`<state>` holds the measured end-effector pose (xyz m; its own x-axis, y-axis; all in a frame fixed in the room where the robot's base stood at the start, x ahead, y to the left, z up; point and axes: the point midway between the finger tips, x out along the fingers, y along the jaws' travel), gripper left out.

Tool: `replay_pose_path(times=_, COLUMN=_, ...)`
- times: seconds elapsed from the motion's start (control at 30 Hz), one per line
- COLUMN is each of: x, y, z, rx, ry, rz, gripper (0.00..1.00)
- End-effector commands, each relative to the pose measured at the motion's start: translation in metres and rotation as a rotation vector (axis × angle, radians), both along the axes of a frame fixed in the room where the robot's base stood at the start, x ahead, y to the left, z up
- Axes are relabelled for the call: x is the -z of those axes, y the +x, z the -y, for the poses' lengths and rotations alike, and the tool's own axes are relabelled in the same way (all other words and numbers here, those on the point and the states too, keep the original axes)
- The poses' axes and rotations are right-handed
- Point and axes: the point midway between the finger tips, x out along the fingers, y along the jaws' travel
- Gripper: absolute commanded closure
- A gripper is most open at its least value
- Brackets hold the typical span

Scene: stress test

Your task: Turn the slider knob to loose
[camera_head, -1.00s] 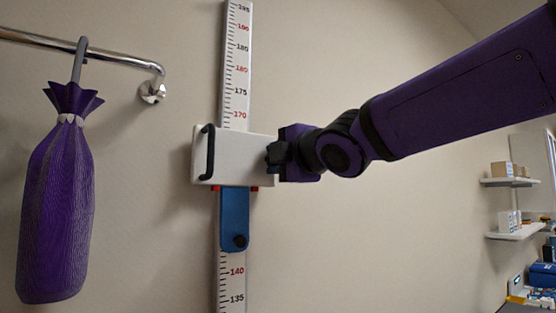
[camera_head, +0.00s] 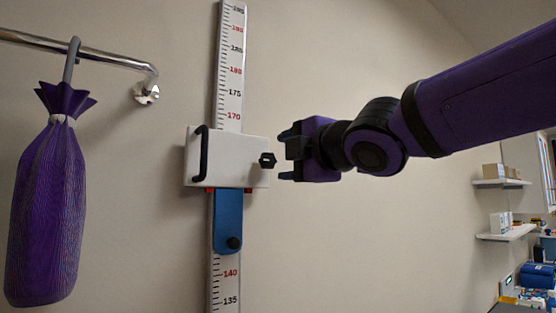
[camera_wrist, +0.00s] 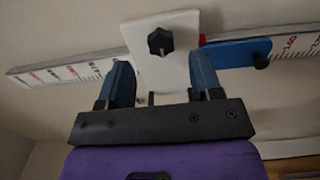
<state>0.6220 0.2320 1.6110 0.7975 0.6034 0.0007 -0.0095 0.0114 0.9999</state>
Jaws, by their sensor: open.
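The slider is a white block (camera_head: 222,172) on a vertical wall ruler (camera_head: 230,75), with a black handle (camera_head: 202,153) at its left. The slider knob (camera_head: 267,160) is small and black, on the block's right side. In the wrist view the knob (camera_wrist: 160,41) has a pointed black shape on the white block (camera_wrist: 165,72). My gripper (camera_head: 286,154) is open and empty, just right of the knob and apart from it. In the wrist view its two blue fingers (camera_wrist: 162,82) point toward the block, with the knob beyond and between them.
A blue piece (camera_head: 228,220) with a black knob (camera_head: 234,243) sits below the block on the ruler. A purple bag (camera_head: 48,210) hangs from a metal rail (camera_head: 95,58) at the left. Shelves (camera_head: 505,234) stand far right. The wall between is clear.

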Motion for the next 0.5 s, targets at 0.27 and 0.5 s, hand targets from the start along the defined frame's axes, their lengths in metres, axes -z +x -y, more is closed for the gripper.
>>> replay_pose_path(times=0.27, x=0.000, y=-0.031, z=0.022, rx=-0.002, ry=0.000, rz=0.001, gripper=0.41)
replay_pose_path(times=0.5, x=0.001, y=-0.038, z=0.029, rx=-0.001, ry=-0.001, rz=0.000, gripper=0.41)
